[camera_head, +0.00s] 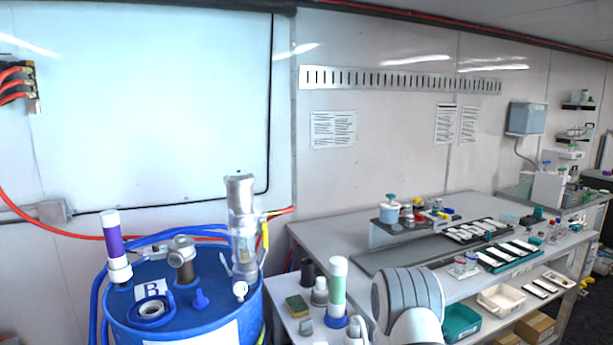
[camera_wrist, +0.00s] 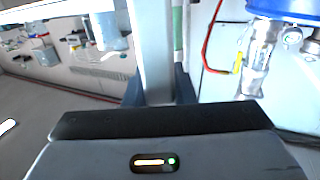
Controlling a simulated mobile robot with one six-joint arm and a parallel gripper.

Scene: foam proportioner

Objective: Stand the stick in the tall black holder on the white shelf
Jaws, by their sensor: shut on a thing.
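My gripper (camera_wrist: 158,88) shows in the wrist view as two dark blue fingers. They are shut on a pale grey, straight upright piece (camera_wrist: 152,45), which looks like the stick. Its upper end runs out of the frame, and its lower part is hidden behind the gripper body. In the head view neither gripper nor held stick can be made out; only my pale arm shows at the bottom. A black upright cylinder (camera_head: 307,271), probably the tall black holder, stands at the back of the small white shelf (camera_head: 283,293). I cannot see into its opening.
A sponge (camera_head: 297,306), a grey bottle (camera_head: 319,291) and a green-and-white tube (camera_head: 337,286) crowd the shelf. A blue drum (camera_head: 220,322) with fittings and a purple-and-white tube (camera_head: 112,238) stands left. A long bench (camera_head: 330,237) with trays lies right.

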